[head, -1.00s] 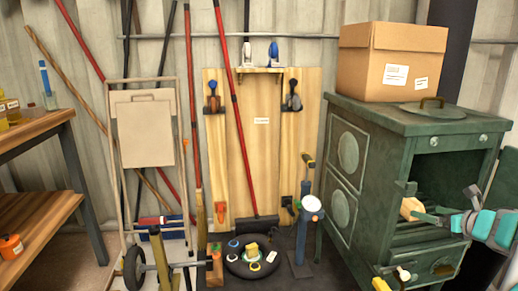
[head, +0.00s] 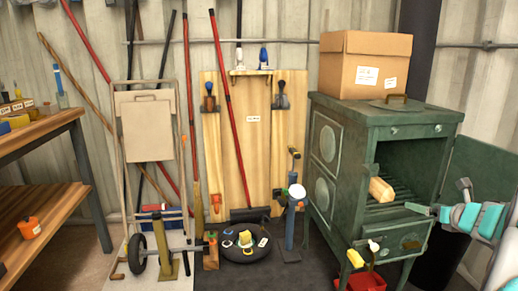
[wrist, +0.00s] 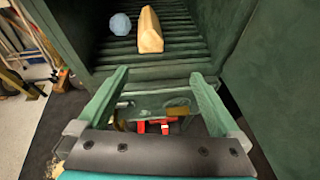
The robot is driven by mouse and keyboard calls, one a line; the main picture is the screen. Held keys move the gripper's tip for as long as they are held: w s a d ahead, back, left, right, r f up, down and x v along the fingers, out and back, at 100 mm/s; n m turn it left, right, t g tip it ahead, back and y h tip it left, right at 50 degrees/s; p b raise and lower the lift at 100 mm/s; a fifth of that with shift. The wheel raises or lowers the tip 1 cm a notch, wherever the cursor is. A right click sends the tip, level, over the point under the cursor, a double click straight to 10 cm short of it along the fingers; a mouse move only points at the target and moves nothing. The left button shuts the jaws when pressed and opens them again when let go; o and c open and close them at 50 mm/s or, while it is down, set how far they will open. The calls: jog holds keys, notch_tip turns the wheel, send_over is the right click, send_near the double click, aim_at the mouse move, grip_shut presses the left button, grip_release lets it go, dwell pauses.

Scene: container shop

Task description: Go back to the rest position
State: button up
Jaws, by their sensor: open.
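My gripper (head: 418,208) is at the right of the head view, just outside the open front of the green stove (head: 335,135). In the wrist view my gripper (wrist: 158,78) has its two green fingers spread wide with nothing between them. A pale wooden block (head: 380,190) lies inside the stove, apart from my fingers. In the wrist view the block (wrist: 150,32) rests on the dark slatted grate (wrist: 180,45), beyond the fingertips.
A round bluish lump (wrist: 120,24) lies left of the block. The stove door (head: 480,175) stands open close to my arm. A cardboard box (head: 365,70) sits on the stove. A red container (head: 366,280) is low in front. A hand truck (head: 150,180) and workbench (head: 45,135) stand left.

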jog(key=s+a+r+m+g+h+p, duration=0.4)
jog(key=a+r+m+h, duration=0.3)
jog(key=m, duration=1)
jog(key=s+a+f+m+g+y+p, duration=0.3)
jog(key=s+a+m+g, duration=0.2)
jog(key=s+a, duration=1.1)
jog(key=s+a+f+m+g+y+p, duration=0.3)
jog(key=s+a+m+g, duration=0.3)
jog(key=s+a+m, duration=0.6)
jog(key=s+a+y, duration=0.1)
jog(key=s+a, duration=0.3)
jog(key=s, duration=0.2)
jog(key=shift+s+f+m, duration=0.25)
jog(key=shift+s+m, duration=0.05)
jog(key=shift+c, duration=0.4)
